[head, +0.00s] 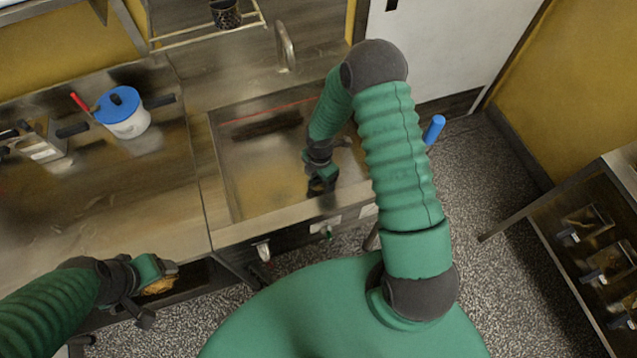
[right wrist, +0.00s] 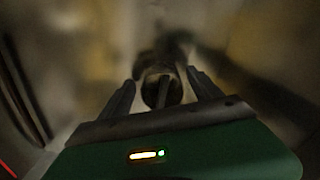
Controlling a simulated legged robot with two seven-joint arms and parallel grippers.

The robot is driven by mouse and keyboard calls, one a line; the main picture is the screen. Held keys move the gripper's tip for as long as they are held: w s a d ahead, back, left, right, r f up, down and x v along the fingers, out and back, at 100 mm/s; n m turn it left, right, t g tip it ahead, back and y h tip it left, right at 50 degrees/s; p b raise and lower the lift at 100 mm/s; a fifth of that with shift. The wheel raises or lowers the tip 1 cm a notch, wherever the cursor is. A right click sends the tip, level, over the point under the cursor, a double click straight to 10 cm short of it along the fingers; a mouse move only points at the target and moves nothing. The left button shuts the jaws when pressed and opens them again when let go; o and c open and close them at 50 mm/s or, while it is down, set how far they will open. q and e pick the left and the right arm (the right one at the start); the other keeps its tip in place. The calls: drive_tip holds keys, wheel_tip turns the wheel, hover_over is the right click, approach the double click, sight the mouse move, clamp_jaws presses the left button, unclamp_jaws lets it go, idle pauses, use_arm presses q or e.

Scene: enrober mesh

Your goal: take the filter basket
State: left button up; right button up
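A small round dark item (right wrist: 162,90) with a pale rim and a bar across it, possibly the filter basket, shows in the right wrist view. It sits between the spread fingers of my right gripper (right wrist: 162,98), with gaps on both sides. In the head view my right gripper (head: 322,187) is down inside the sink and hides what is below it. A dark perforated basket (head: 226,14) sits on the wire rack at the top. My left gripper (head: 170,268) is at the counter's front edge, far from both; its finger opening is unclear.
The sink (head: 250,180) has raised walls around my right gripper. A tap (head: 286,46) stands behind it. A white pot with a blue lid (head: 122,112) is on the left counter. A metal rack (head: 590,235) stands at right. Speckled floor is open between.

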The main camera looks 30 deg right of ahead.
drive_tip(key=shift+s+a+r, duration=0.1)
drive_tip(key=shift+a+r, duration=0.05)
drive_tip(key=shift+a, duration=0.2)
drive_tip(key=c, duration=1.3)
drive_tip(key=shift+d, duration=0.15)
